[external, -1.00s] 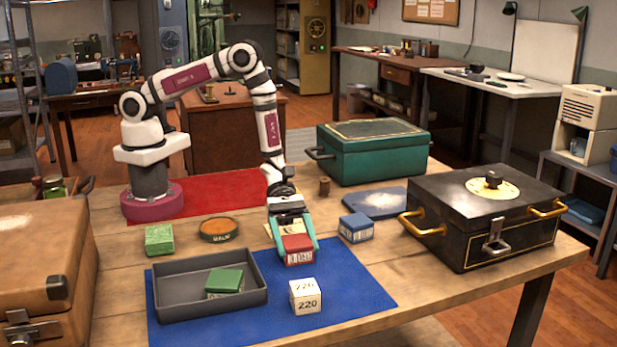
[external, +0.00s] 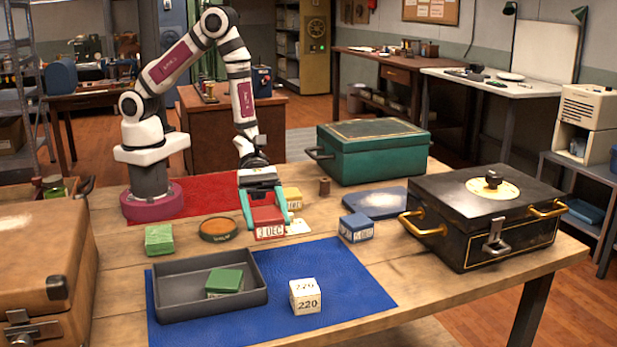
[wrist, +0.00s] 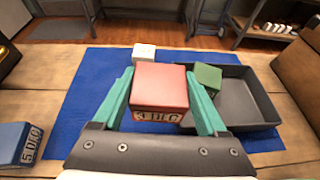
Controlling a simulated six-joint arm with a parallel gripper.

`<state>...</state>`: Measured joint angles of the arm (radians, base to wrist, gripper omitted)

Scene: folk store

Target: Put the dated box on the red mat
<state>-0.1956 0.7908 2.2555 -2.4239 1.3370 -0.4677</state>
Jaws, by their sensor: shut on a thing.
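A red box (external: 268,217) with a label reading "3 DEC" is held between the teal fingers of my gripper (external: 264,208), above the table. The wrist view also shows the red box (wrist: 160,92) between both fingers (wrist: 160,100), its label facing the camera. The red mat (external: 212,187) lies flat on the table by my base, behind and left of the gripper. My arm hides part of it. A blue box (external: 356,227) with a dated label stands to the right. A yellow box (external: 292,198) with a label stands just behind the gripper, partly hidden.
A blue mat (external: 350,285) bears a grey tray (external: 180,304) with a green box (external: 224,281) inside, and a white "220" box (external: 306,297). A green box (external: 159,239) and round tin (external: 218,229) stand left. Black (external: 470,225) and teal (external: 375,152) cases stand right.

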